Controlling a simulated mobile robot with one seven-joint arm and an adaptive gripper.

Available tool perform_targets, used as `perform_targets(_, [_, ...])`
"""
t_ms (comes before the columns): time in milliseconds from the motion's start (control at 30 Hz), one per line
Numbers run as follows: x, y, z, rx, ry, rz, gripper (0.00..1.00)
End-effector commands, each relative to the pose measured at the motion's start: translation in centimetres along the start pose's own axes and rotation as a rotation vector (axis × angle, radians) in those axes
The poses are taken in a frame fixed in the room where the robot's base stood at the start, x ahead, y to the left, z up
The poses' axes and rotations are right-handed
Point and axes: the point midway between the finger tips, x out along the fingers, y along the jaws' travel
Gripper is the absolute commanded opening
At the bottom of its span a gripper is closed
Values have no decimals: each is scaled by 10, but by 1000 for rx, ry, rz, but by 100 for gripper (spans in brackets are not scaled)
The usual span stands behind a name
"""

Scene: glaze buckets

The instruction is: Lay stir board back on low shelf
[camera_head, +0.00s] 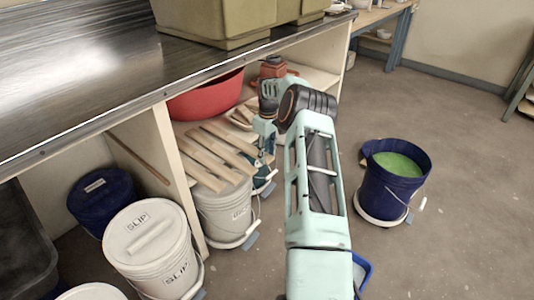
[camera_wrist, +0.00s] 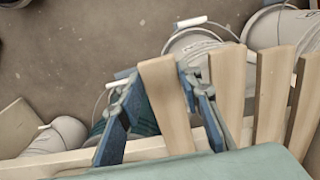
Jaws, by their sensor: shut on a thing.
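In the wrist view, my gripper (camera_wrist: 158,92) has its blue fingers on either side of a pale wooden stir board (camera_wrist: 167,110) and is shut on it. Several similar boards (camera_wrist: 270,92) lie side by side just right of it. In the head view, my gripper (camera_head: 263,152) is at the shelf under the counter, at the right end of a row of boards (camera_head: 208,155). The low shelf (camera_head: 308,76) shows pale beyond my arm. My arm partly hides the held board there, and I cannot tell whether it touches the shelf.
A red tub (camera_head: 205,98) stands on the shelf behind the boards. A white bucket (camera_head: 224,212) is below their front ends. The metal counter (camera_head: 70,75) overhangs from above. A blue bucket of green glaze (camera_head: 394,190) stands on the floor to the right.

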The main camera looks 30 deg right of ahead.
Motion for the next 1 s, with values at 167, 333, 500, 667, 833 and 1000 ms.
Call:
perform_targets(167, [2,0,0,0,1,1,40])
perform_targets(333, [2,0,0,0,1,0,53])
perform_targets(500, [2,0,0,0,-1,-1,53])
perform_targets(667, [-5,0,0,0,0,1,53])
perform_targets(833, [-35,1,-1,1,2,3,53])
perform_targets(1000, [-73,1,-1,0,3,3,53])
